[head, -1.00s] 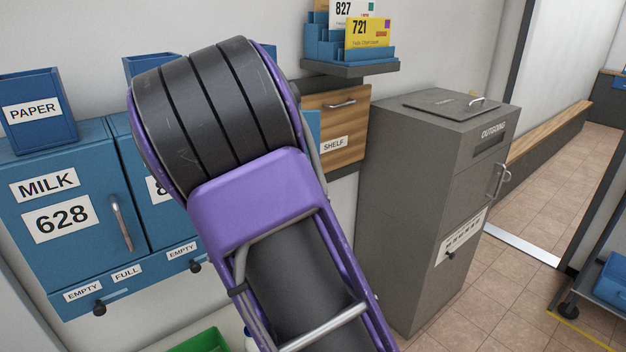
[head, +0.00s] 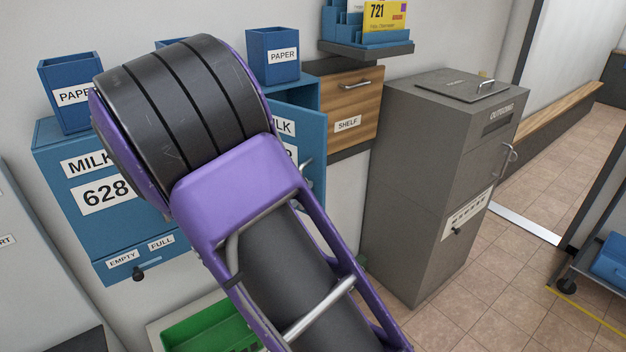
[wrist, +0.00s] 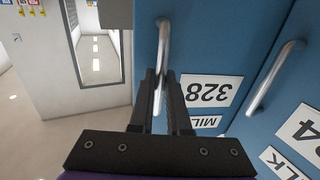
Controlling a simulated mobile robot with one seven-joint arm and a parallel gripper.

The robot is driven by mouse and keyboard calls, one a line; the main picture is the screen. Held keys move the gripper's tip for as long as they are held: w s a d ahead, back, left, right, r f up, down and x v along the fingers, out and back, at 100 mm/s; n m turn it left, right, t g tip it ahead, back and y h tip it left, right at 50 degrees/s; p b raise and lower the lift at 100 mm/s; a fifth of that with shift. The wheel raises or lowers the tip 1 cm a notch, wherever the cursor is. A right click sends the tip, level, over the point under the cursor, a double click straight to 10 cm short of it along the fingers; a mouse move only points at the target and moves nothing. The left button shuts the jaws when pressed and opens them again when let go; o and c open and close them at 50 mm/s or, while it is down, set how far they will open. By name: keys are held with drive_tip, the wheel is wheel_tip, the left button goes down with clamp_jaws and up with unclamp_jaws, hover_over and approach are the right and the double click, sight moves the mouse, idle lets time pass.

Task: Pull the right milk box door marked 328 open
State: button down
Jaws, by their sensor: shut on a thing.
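The right milk box door (wrist: 185,35) is blue with a white label reading 328, upside down in the wrist view. Its silver bar handle (wrist: 162,45) stands near the door's left edge there. My gripper (wrist: 162,76) is shut on this handle. In the head view the right door (head: 314,150) shows beside my arm and appears swung part way outward, with part of its MILK label and its handle (head: 306,168) visible. My arm hides the rest of it and my gripper in that view.
The milk box marked 628 (head: 140,222) is at left; a neighbouring door with its own handle (wrist: 273,78) is close in the wrist view. A grey outgoing box (head: 410,190) stands right, a green bin (head: 215,328) below.

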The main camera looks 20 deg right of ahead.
drive_tip(key=shift+s+a+r, duration=0.1)
drive_tip(key=shift+s+a, duration=0.05)
drive_tip(key=shift+a, duration=0.75)
drive_tip(key=c, duration=1.2)
unclamp_jaws()
drive_tip(key=shift+o, duration=0.2)
drive_tip(key=v, duration=1.7)
drive_tip(key=shift+s+p, duration=0.2)
drive_tip(key=shift+p, duration=0.25)
